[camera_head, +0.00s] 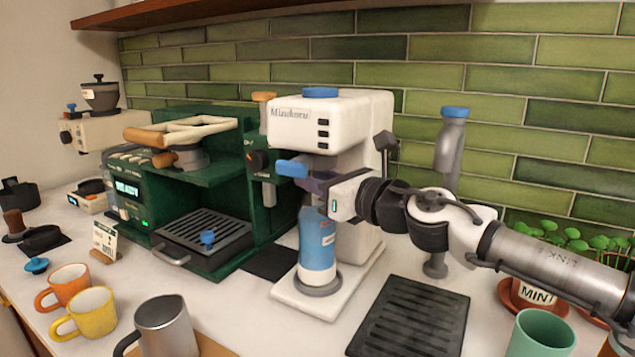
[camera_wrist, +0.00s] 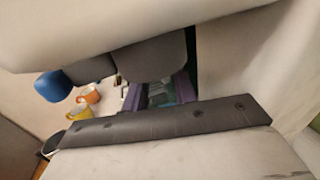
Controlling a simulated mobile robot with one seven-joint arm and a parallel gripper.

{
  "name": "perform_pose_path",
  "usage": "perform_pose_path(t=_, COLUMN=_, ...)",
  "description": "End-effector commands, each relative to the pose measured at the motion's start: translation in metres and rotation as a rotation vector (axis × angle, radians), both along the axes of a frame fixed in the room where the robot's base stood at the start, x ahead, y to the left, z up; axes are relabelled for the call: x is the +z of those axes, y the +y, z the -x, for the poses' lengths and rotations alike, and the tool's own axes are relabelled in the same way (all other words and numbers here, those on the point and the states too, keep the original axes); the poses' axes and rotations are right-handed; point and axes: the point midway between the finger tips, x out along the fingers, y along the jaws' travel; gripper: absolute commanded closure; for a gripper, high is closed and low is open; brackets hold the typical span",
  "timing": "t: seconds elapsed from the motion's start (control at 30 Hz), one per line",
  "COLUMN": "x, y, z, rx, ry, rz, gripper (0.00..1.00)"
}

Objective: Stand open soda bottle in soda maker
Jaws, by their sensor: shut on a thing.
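The open soda bottle (camera_head: 318,248) has a blue label and a grey foot. It stands about upright at the base of the white soda maker (camera_head: 360,120), under its head; a small gap under its foot cannot be ruled out. My gripper (camera_head: 316,186) comes in from the right and is shut on the bottle's upper part. The bottle's mouth is hidden by my gripper and the machine's head. The soda maker's blue-tipped lever (camera_head: 292,168) is close above my fingers. The wrist view shows this lever (camera_wrist: 52,86) and my dark purple fingers (camera_wrist: 160,92).
A green espresso machine (camera_head: 195,180) stands close on the left. A black drip mat (camera_head: 410,318) lies right of the soda maker. Mugs, one yellow (camera_head: 90,312), and a steel pitcher (camera_head: 165,328) stand in front.

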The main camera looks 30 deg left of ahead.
Motion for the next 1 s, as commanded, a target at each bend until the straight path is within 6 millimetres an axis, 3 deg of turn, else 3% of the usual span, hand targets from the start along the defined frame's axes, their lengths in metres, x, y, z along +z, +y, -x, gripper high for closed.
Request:
perform_pose_path(t=0.6, x=-0.013, y=0.0, z=0.0, rx=-0.001, ry=0.0, rz=-0.002, gripper=1.0)
perform_pose_path(t=0.63, x=-0.012, y=0.0, z=0.0, rx=0.0, ry=0.0, rz=-0.001, gripper=0.68)
perform_pose_path(t=0.7, x=-0.012, y=0.0, z=0.0, rx=0.0, ry=0.0, rz=-0.001, gripper=0.59)
perform_pose_path(t=0.77, x=-0.012, y=0.0, z=0.0, rx=0.0, ry=0.0, rz=-0.001, gripper=0.51)
perform_pose_path(t=1.0, x=-0.012, y=0.0, z=0.0, rx=0.0, ry=0.0, rz=-0.001, gripper=0.5)
